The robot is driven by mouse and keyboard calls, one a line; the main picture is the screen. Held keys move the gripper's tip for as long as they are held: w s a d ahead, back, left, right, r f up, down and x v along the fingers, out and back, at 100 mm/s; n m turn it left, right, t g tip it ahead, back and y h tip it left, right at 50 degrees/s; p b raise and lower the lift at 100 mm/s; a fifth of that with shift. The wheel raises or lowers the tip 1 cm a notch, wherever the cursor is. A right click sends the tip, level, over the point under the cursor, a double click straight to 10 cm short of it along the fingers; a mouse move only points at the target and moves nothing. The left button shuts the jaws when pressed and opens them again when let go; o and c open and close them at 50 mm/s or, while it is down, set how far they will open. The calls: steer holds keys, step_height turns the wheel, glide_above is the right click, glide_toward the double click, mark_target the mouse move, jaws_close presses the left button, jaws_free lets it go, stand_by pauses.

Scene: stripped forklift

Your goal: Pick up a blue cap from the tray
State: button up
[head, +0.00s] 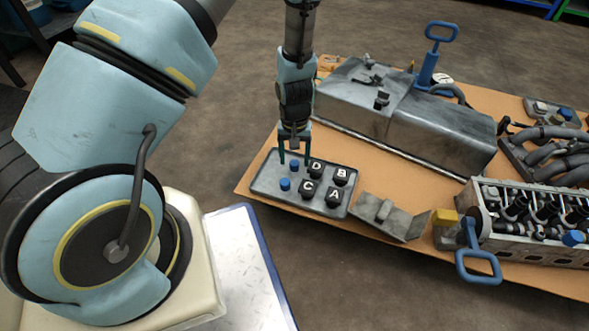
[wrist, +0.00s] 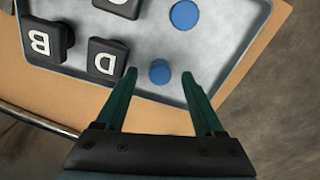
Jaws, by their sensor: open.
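A grey tray (head: 262,187) lies on the brown board at its left end. Two blue caps stand on it at the left side: the near cap (head: 285,184) and the far cap (head: 294,163). In the wrist view, one blue cap (wrist: 160,71) sits between and just beyond my fingertips, and the other blue cap (wrist: 184,15) is higher up, clear of the fingers. My gripper (head: 294,158) points down over the far part of the tray. Its two green fingers (wrist: 160,76) are open on either side of the far cap, with nothing gripped.
Black lettered blocks D (head: 316,167), B (head: 341,176), C (head: 307,188) and A (head: 333,196) stand on the tray's right. In the wrist view, block D (wrist: 107,60) is close to the left finger. A grey metal tank (head: 400,110) lies behind; a bracket (head: 385,212) is right of the tray.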

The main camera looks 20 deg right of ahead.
steer(key=shift+f, duration=0.75)
steer(key=shift+r, duration=0.1)
steer(key=shift+c, duration=0.2)
jaws_close()
